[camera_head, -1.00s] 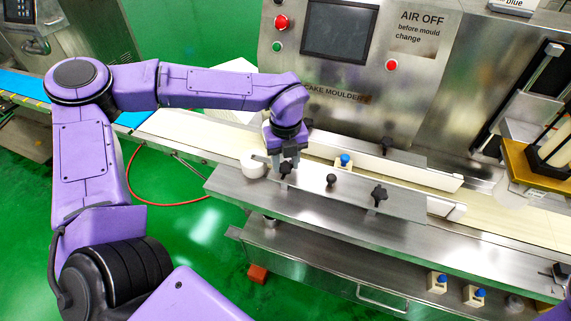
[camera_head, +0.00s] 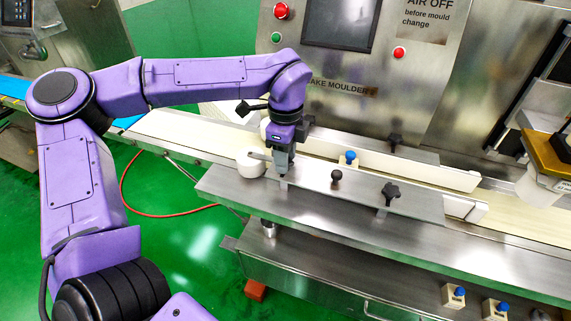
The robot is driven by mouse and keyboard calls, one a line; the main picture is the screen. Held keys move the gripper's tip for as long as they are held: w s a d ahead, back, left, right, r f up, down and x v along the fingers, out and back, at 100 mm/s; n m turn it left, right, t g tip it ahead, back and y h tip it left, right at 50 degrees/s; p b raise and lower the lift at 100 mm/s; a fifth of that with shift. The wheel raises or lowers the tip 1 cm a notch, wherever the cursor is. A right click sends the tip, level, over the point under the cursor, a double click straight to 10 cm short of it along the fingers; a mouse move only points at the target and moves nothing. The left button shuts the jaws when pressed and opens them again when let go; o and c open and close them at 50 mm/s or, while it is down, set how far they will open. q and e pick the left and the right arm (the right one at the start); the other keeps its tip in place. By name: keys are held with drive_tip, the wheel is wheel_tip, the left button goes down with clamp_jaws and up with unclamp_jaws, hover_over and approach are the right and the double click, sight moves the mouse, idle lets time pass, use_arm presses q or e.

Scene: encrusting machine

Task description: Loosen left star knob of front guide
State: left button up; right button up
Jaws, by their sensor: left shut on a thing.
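The front guide (camera_head: 345,197) is a long metal plate along the near side of the conveyor. My left gripper (camera_head: 283,171) points down over the left end of this guide and is shut on the left star knob. The fingers hide most of that knob; only a small dark part (camera_head: 283,183) shows below them. The right star knob (camera_head: 390,190), black and upright, stands on the same guide, with a smaller round black knob (camera_head: 337,177) between. My right gripper is out of view.
A white roller (camera_head: 250,163) sits just left of my gripper. The machine panel with screen (camera_head: 340,22) and red buttons (camera_head: 281,11) rises behind.

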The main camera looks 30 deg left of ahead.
use_arm(q)
drive_tip(key=n+b, duration=0.3)
drive_tip(key=shift+w, duration=0.1)
drive_tip(key=shift+n+b, duration=0.4)
drive_tip(key=shift+r, duration=0.1)
drive_tip(key=o, duration=1.1)
drive_tip(key=shift+c, duration=0.2)
wheel_tip(320, 180, up, 10)
drive_tip(key=shift+r, duration=0.25)
drive_tip(key=shift+f, duration=0.1)
